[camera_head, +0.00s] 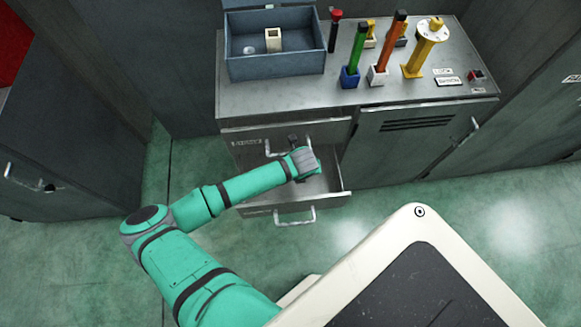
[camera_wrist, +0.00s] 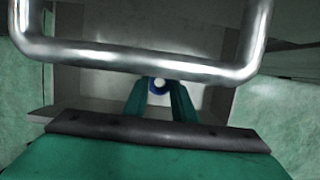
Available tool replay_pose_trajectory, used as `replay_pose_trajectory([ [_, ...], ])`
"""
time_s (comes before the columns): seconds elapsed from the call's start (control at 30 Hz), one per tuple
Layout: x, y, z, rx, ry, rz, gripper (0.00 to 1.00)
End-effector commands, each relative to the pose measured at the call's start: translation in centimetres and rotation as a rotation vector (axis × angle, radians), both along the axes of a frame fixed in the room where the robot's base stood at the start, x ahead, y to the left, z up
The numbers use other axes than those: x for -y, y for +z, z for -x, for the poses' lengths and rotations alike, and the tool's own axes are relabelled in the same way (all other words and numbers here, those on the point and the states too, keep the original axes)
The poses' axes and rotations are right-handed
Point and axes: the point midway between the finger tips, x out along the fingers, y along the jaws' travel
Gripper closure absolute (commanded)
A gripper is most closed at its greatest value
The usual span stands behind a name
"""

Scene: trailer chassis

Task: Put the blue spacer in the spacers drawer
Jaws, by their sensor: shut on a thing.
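The blue spacer (camera_wrist: 158,85) shows in the wrist view as a small blue ring with a pale centre. My gripper (camera_wrist: 160,92) is shut on it, with one green finger on each side. In the head view, my gripper (camera_head: 303,168) is over the open lower drawer (camera_head: 325,187), and the spacer is hidden there. The drawer is pulled out from the cabinet, and its visible floor looks bare. Its front has a metal handle (camera_head: 296,217) and a label too small to read. I cannot tell how high the spacer is above the drawer floor.
A closed upper drawer (camera_head: 335,133) is just behind my wrist. A metal handle (camera_wrist: 140,62) crosses close in the wrist view. The cabinet top (camera_head: 300,98) holds a blue-grey bin (camera_head: 275,68) and several coloured posts. A closed cabinet door (camera_head: 400,148) is at right.

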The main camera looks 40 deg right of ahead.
Motion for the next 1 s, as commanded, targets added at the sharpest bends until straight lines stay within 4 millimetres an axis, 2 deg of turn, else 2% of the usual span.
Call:
replay_pose_trajectory([
  [0.1,-0.4,-1.7,-1.4,0.001,0.003,0.000,1.00],
  [0.2,-0.5,-2.5,-2.1,0.001,0.002,0.000,1.00],
  [0.43,-0.8,-3.6,-2.9,0.001,0.002,0.000,1.00],
  [0.63,-0.8,-6.2,-2.9,0.000,0.002,0.000,1.00],
  [1.0,-0.8,-6.7,-2.9,0.001,0.000,0.000,1.00],
])
